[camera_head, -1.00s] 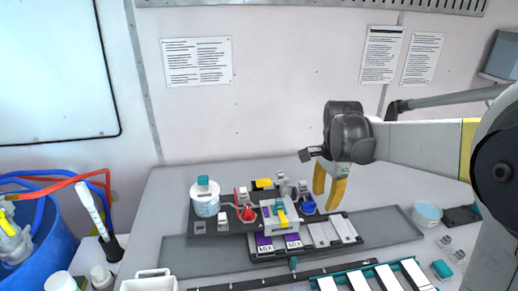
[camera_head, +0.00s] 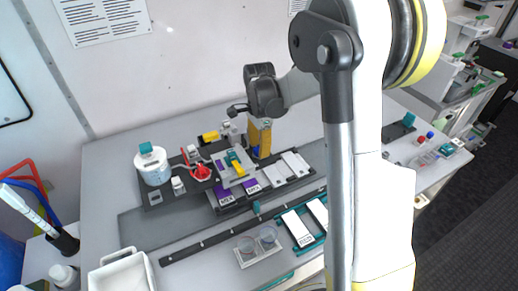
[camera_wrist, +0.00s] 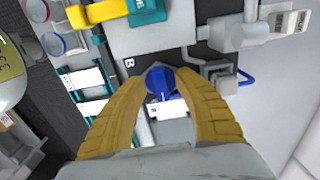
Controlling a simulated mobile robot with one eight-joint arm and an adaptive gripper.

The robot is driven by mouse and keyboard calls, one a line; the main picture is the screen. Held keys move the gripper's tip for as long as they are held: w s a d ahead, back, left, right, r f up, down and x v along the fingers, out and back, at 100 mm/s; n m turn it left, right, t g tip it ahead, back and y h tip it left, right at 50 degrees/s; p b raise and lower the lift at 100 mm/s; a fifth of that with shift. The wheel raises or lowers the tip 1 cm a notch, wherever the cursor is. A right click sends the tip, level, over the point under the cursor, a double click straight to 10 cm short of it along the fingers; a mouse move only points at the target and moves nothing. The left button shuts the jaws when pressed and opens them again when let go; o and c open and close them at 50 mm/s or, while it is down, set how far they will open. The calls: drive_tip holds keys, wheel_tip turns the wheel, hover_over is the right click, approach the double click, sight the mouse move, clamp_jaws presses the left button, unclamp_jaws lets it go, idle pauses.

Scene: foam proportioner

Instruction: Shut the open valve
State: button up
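In the wrist view a blue valve knob (camera_wrist: 160,80) with a blue lever pointing toward my gripper sits beside a plate marked "B". My gripper (camera_wrist: 163,76) has its two yellow fingers apart, one on each side of the knob; I cannot tell whether they touch it. In the head view my gripper (camera_head: 260,138) points down at the back of the dark rig, and the blue valve is hidden behind it. A red valve (camera_head: 201,173) stands on the rig left of my gripper.
A white tank with a teal cap (camera_head: 153,168) stands at the rig's left. A grey block with a yellow lever (camera_head: 236,168) is close beside my gripper. White plates (camera_head: 283,168) lie in front. A white bin (camera_head: 122,274) is at the front left.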

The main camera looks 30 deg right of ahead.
drive_tip(key=shift+f, duration=0.15)
clamp_jaws()
